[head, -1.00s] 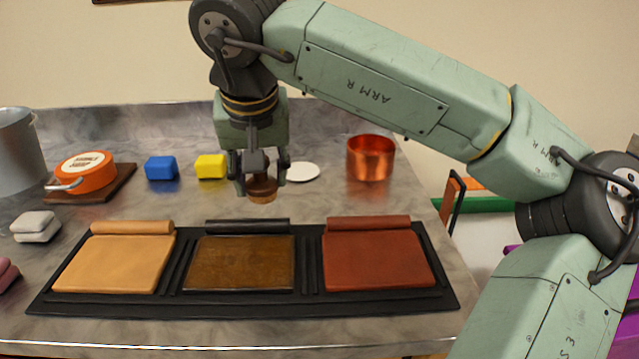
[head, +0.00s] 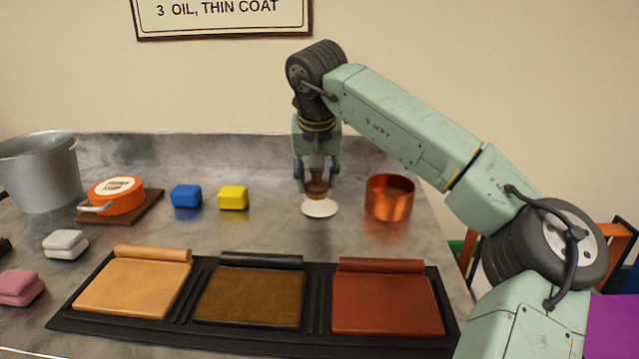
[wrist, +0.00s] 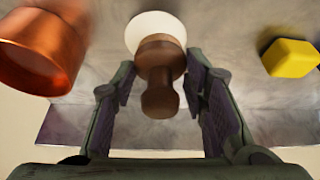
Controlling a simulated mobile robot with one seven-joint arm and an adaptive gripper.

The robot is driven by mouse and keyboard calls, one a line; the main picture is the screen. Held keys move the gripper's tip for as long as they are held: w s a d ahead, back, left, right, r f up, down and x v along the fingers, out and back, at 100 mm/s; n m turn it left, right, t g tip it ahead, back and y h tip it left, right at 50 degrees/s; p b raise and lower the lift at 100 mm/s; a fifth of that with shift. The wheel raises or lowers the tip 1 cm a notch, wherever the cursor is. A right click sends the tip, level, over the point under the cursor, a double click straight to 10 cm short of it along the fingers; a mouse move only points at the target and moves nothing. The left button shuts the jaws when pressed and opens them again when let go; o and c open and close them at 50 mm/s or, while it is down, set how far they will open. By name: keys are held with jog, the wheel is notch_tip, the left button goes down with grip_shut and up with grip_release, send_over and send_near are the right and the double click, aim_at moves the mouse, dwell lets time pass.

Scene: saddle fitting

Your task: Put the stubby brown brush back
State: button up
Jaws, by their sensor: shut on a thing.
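The stubby brown brush (head: 317,186) is held upright in my gripper (head: 317,176), its wide end down. It is over the round white disc (head: 320,209), and I cannot tell whether it touches it. In the wrist view, the brush (wrist: 160,95) is between the two fingers, with its wide end overlapping the white disc (wrist: 152,22).
A copper pot (head: 389,198) stands close on the right. A yellow block (head: 233,197) and a blue block (head: 186,195) are to the left, with an orange tin (head: 116,196) beyond. A black tray (head: 316,321) with leather panels lies in front.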

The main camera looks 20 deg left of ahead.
aim_at(320, 181)
jog(key=shift+w, duration=0.65)
jog(key=shift+w+f+p, duration=0.15)
jog(key=shift+f, duration=0.8)
jog(key=shift+w+f+p, duration=0.15)
jog(key=shift+f, duration=0.75)
jog(key=shift+f, duration=0.15)
jog(key=o, duration=1)
jog(key=v, duration=1.2)
jog(key=shift+r, duration=0.2)
